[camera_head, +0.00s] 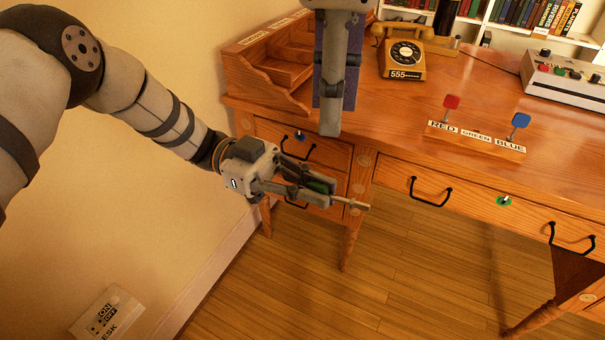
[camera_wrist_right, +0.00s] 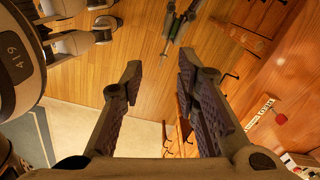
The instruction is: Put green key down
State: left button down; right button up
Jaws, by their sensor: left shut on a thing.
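My left gripper (camera_head: 322,190) is shut on the green key (camera_head: 352,203), in front of the desk's left drawers and above the floor. The key's green head is partly hidden between the fingers, and its pale shaft points right. In the right wrist view the key's shaft (camera_wrist_right: 166,46) shows near the top. The key rack (camera_head: 478,141) on the desk has RED, GREEN and BLUE labels. A red key (camera_head: 451,102) and a blue key (camera_head: 520,120) stand in it; the GREEN place between them is empty. My right gripper (camera_wrist_right: 158,78) is open and empty, above the desk's left part.
The wooden desk (camera_head: 390,125) bears a letter organizer (camera_head: 265,62), a yellow telephone (camera_head: 403,58) and a control box (camera_head: 565,80). Drawer handles (camera_head: 430,192) jut from its front. A green-ringed lock (camera_head: 503,201) is on the middle drawer. The desktop left of the rack is clear.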

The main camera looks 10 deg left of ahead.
aim_at(337, 199)
jog(key=shift+d, duration=0.15)
pick_arm(q)
jog(key=shift+w+d+f+m+g+y, duration=0.5)
jog(key=shift+m+g, duration=0.2)
jog(key=shift+g, duration=0.2)
pick_arm(e)
jog(key=d+f+m, duration=0.1)
jog(key=f, duration=0.4)
jog(key=d+f+m, duration=0.2)
jog(key=f, duration=0.3)
jog(key=w+d+f+m, duration=0.1)
jog(key=f, duration=0.4)
jog(key=shift+d+f+m, duration=0.1)
jog(key=shift+d+m, duration=0.05)
jog(key=shift+m, duration=0.25)
pick_arm(q)
jog(key=shift+s, duration=0.1)
pick_arm(e)
grip_shut()
pick_arm(q)
jog(key=c, duration=1.7)
grip_release()
